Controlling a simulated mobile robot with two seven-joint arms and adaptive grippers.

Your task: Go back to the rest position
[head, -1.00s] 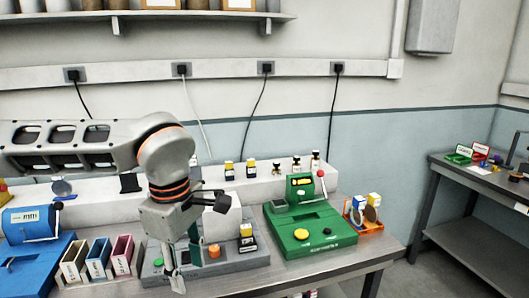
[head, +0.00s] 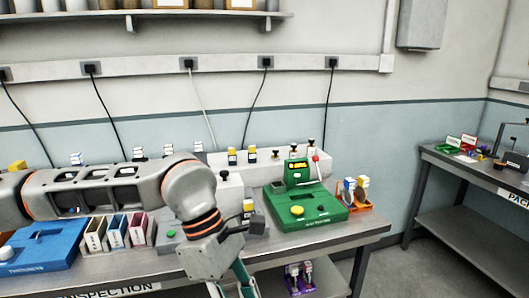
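My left arm comes in from the left, and its gripper (head: 230,288) points down near the front edge of the table (head: 340,237). Its two fingers stand apart, with no object visible between them. The tips are cut off by the bottom of the picture. The arm hides part of the grey station (head: 168,236) behind it. My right gripper is not in view.
A blue machine (head: 48,248), several small bins (head: 117,232) and a green machine (head: 310,208) stand on the table. An orange holder (head: 358,203) is at its right end. A purple holder (head: 300,287) is below. Another table (head: 470,172) stands right.

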